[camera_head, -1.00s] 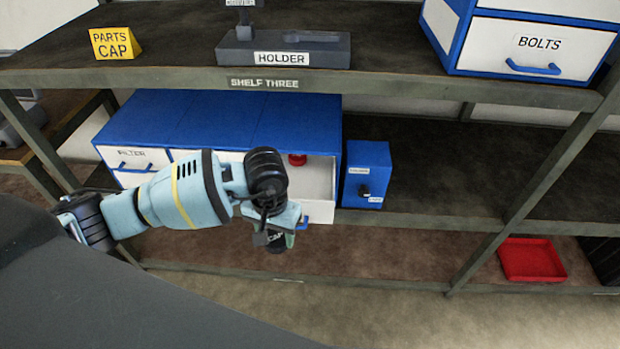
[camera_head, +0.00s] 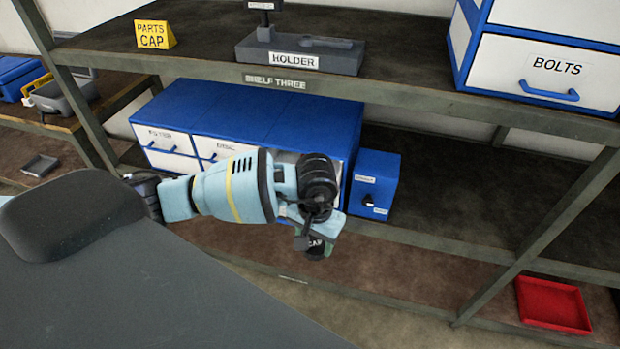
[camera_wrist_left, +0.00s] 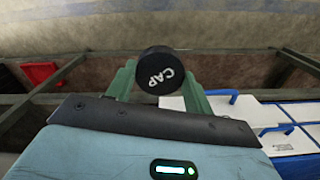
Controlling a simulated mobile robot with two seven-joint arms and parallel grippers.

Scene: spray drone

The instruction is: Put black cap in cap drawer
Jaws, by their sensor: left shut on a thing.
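My left gripper (camera_head: 318,240) is shut on the black cap (camera_head: 316,251), with the arm in front of the blue drawer unit (camera_head: 270,115). In the left wrist view, the round black cap (camera_wrist_left: 160,72), lettered CAP, sits between the green fingers of the left gripper (camera_wrist_left: 160,84). The unit has white drawer fronts with blue handles. My arm hides most of its right-hand drawer, which stands open. White drawer parts (camera_wrist_left: 248,108) show beside and below the fingers in the wrist view. I cannot read a cap label on a drawer. My right gripper is not in view.
A small blue box (camera_head: 374,180) stands right of the drawer unit. A red tray (camera_head: 553,304) lies lower right. The shelf right of the box is clear.

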